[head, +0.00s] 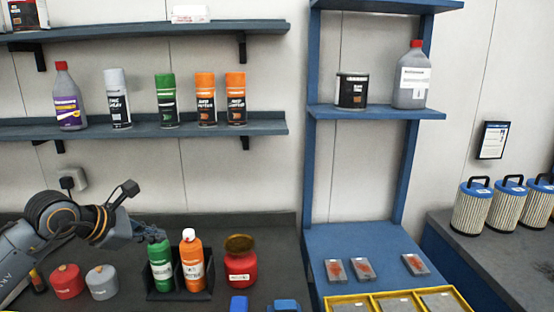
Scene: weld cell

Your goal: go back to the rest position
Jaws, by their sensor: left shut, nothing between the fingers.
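My left gripper (152,234) reaches in from the left over the dark workbench (225,222). It is shut and empty, its fingertips close to the top of a green can (161,264). I cannot tell whether they touch the can. The green can and an orange bottle with a white cap (192,262) stand upright in a black holder (178,295). My right gripper is not in view.
A red jar (240,268) stands right of the holder. A red container (66,282) and a grey one (102,283) stand below my left arm. A wall shelf (225,130) holds several spray cans. A blue rack (309,170) stands right.

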